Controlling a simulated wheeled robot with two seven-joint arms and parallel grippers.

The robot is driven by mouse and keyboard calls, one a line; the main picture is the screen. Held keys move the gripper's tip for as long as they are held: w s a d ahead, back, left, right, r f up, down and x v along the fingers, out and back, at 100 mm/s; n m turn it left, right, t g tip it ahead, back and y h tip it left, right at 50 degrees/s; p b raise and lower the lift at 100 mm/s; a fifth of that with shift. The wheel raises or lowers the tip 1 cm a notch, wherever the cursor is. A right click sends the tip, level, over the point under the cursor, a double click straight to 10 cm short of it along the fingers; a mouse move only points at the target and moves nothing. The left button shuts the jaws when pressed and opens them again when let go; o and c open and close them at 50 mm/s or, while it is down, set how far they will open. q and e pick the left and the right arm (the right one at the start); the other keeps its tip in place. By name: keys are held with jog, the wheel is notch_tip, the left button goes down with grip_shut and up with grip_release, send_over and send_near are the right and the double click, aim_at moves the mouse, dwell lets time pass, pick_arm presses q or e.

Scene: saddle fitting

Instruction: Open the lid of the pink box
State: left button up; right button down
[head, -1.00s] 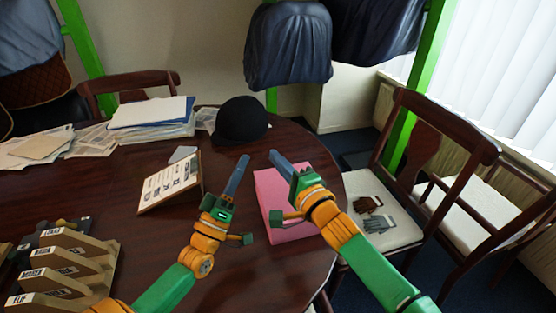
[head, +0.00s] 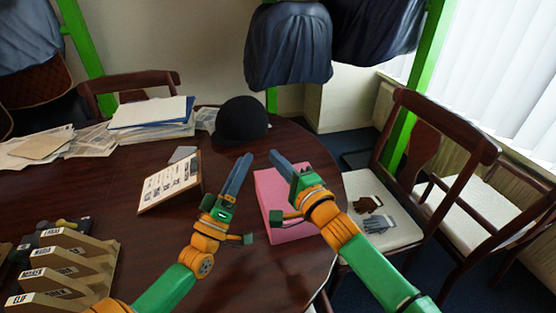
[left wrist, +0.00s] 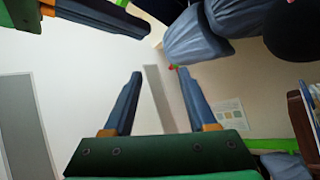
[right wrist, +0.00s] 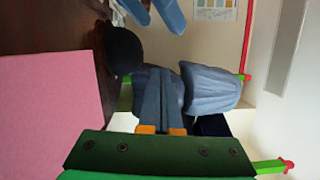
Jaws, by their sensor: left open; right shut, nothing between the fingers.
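The pink box (head: 268,190) stands near the right edge of the dark round table, and its lid looks closed. In the right wrist view its pink face (right wrist: 50,110) fills the left side. My right gripper (head: 274,155) is shut and empty; its hand and wrist are in front of the box and hide part of it. Its two fingers lie together in the right wrist view (right wrist: 161,75). My left gripper (head: 245,160) is left of the box, pointing up and away, empty. Its fingers stand apart in the left wrist view (left wrist: 160,75).
A black bowler hat (head: 241,120) sits behind the grippers. A sign board (head: 170,184) stands left, near wooden name blocks (head: 70,262). Papers and folders (head: 150,113) lie at the back left. A chair (head: 400,205) with gloves on its seat stands right of the table.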

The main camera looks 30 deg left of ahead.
pick_arm(q)
notch_tip(320, 180, up, 13)
jog(key=p, duration=0.2)
jog(key=shift+p, duration=0.4)
pick_arm(e)
jog(key=v, duration=0.7)
